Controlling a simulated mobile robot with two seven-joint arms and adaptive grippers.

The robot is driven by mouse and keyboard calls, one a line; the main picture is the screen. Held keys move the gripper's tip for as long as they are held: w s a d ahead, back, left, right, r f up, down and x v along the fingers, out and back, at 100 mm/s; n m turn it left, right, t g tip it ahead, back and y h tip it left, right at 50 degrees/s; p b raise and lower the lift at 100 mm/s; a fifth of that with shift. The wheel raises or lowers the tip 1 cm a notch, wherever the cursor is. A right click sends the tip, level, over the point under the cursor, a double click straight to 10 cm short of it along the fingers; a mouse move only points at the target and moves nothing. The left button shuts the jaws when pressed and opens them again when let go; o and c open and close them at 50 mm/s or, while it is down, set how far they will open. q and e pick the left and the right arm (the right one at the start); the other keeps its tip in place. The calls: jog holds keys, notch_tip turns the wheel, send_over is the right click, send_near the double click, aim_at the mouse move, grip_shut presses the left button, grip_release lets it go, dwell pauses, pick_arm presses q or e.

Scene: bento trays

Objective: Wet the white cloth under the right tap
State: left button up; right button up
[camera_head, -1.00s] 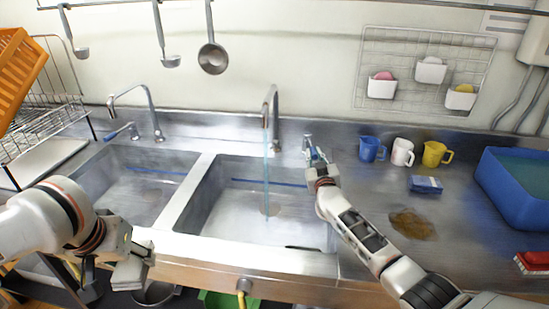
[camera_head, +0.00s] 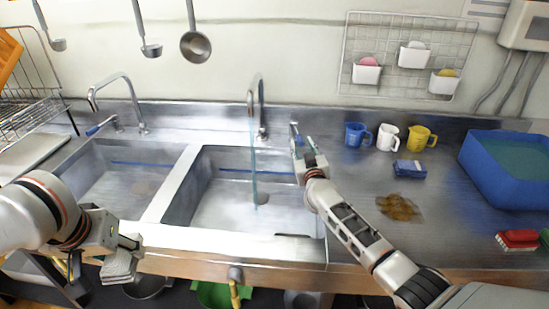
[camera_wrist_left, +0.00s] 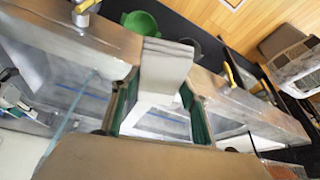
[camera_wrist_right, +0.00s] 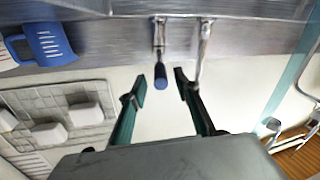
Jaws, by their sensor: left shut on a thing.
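The white cloth (camera_head: 120,264), a folded greyish-white pad, is gripped by my left gripper (camera_head: 112,247) in front of the left basin's front edge. In the left wrist view the cloth (camera_wrist_left: 167,65) sits between the fingers. The right tap (camera_head: 259,105) runs, and its water stream (camera_head: 254,170) falls into the right basin (camera_head: 225,205). My right gripper (camera_head: 298,152) is at this tap's blue lever (camera_head: 296,136). In the right wrist view its fingers are apart, with the lever (camera_wrist_right: 161,76) between or just beyond the tips; contact is unclear.
The left tap (camera_head: 133,100) stands over the left basin (camera_head: 120,185). Blue, white and yellow mugs (camera_head: 387,137), a blue packet (camera_head: 409,169), a brown stain (camera_head: 399,207), a red brush (camera_head: 518,240) and a blue tub (camera_head: 500,175) are on the right counter. A dish rack (camera_head: 40,100) is at left.

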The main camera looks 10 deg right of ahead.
jog(key=s, duration=0.9)
jog(key=shift+s+a, duration=0.25)
jog(key=shift+s, duration=0.1)
jog(key=shift+a, duration=0.1)
